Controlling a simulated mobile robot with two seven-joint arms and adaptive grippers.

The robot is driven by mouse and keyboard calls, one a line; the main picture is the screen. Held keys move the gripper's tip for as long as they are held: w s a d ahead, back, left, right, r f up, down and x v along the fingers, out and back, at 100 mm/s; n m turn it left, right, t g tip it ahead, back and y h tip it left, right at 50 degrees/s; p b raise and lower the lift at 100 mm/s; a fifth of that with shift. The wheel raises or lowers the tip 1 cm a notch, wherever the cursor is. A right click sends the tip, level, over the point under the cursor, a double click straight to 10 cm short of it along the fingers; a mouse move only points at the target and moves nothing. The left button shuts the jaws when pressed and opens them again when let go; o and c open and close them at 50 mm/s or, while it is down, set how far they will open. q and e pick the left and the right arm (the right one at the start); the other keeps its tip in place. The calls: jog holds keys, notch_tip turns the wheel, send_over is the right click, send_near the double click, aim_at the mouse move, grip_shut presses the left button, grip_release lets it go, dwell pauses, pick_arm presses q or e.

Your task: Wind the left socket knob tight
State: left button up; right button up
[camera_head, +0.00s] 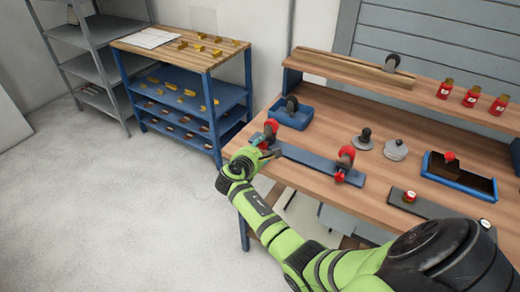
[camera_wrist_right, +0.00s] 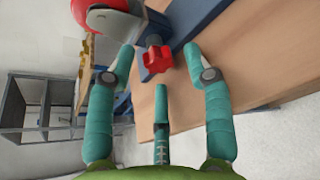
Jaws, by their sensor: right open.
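A long blue bar (camera_head: 312,163) lies along the front of the wooden bench with a red and dark socket at each end. The left socket (camera_head: 271,126) is partly behind my right gripper (camera_head: 264,149). Its red star-shaped knob (camera_wrist_right: 157,57) shows in the right wrist view, just ahead of the teal fingers, in line with the gap between the two upper fingertips. The right gripper (camera_wrist_right: 159,66) is open; I see no clear contact with the knob. The right socket (camera_head: 346,155) has a similar red knob (camera_head: 339,177). My left gripper is out of view.
Behind the bar are a blue tray (camera_head: 301,122), a dark-knobbed disc (camera_head: 365,141) and a grey stacked piece (camera_head: 396,151). A blue bin (camera_head: 473,189) stands at the right. Red bottles (camera_head: 471,96) stand on the upper shelf. Open floor (camera_head: 120,220) lies left of the bench.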

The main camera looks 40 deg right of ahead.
jog(key=shift+w+d, duration=0.1)
grip_shut()
jog(key=shift+f+m, duration=0.15)
jog(key=shift+m, duration=0.15)
jog(key=shift+s+f+m+t+b, duration=0.2)
jog(key=shift+m+t+b, duration=0.25)
jog(key=shift+m+t, duration=0.2)
jog(key=shift+r+m+t+b, duration=0.1)
jog(key=shift+m+t+b, duration=0.2)
jog(key=shift+m, duration=0.35)
grip_release()
